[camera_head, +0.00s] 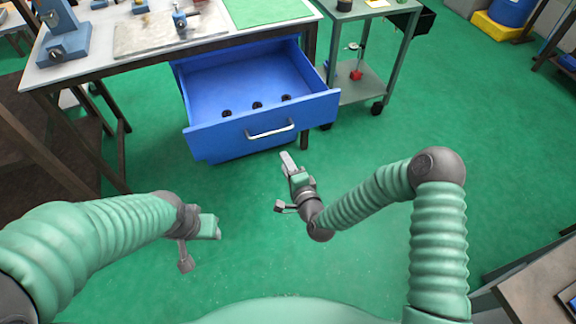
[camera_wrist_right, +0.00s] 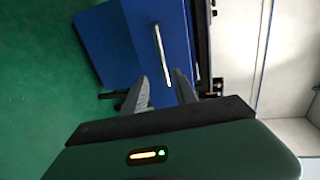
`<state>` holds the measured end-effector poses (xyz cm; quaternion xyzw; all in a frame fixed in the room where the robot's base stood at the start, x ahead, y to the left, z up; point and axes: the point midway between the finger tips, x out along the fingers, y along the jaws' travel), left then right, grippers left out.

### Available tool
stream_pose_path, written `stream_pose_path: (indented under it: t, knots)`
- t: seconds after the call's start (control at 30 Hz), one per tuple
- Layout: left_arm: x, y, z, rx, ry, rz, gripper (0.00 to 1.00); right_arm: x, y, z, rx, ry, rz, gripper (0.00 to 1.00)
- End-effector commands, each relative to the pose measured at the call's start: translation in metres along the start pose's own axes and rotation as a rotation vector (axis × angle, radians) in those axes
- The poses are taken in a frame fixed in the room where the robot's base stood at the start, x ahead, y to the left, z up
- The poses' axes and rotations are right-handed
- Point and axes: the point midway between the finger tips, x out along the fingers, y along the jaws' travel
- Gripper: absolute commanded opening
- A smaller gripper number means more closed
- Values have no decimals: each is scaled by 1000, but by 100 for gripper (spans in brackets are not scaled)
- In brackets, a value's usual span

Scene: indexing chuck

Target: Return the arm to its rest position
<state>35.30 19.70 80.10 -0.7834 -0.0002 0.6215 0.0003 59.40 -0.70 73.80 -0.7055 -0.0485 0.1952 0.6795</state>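My right gripper (camera_head: 289,162) is in front of the blue drawer's lower right side, apart from the drawer handle (camera_head: 271,130). In the right wrist view its two fingers (camera_wrist_right: 158,88) stand apart with nothing between them. The blue drawer (camera_head: 262,108) is pulled out below the workbench and holds three small dark round parts (camera_head: 257,105). Its front and handle (camera_wrist_right: 161,55) also show in the right wrist view, beyond the fingertips. My left gripper (camera_head: 210,226) is at the lower left over the green floor; its fingers are too unclear to read.
The workbench (camera_head: 150,58) at the back left carries blue fixtures (camera_head: 62,32), a metal plate and a green mat (camera_head: 262,10). A wheeled cart (camera_head: 368,85) stands right of the drawer. A table corner (camera_head: 540,295) is at lower right. The floor between is clear.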

Motion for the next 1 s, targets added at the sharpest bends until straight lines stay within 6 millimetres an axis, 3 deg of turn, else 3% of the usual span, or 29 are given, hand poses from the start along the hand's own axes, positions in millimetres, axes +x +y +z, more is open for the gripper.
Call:
stream_pose_path:
  t: [0.3, 0.37, 0.47, 0.57, 0.7, 0.83, 1.0]
  knots:
    - [0, 0, 0, 0, 0, 0, 46, -2, -1, 0, -22, -9, 9, 34]
    - [0, 0, 0, 0, 0, 0, 46, -4, 0, 2, -92, -37, 45, 34]
    - [0, 0, 0, 0, 0, 0, 46, -20, 9, 0, -334, -126, 184, 34]
    - [0, 0, 0, 0, 0, 0, 46, -58, 19, -23, -653, -229, 394, 34]
    - [0, 0, 0, 0, 0, 0, 46, -130, 20, -66, -949, -345, 669, 34]
    - [0, 0, 0, 0, 0, 0, 46, -194, 12, -91, -1073, -441, 847, 34]
    - [0, 0, 0, 0, 0, 0, 46, -271, 1, -100, -1130, -576, 995, 34]
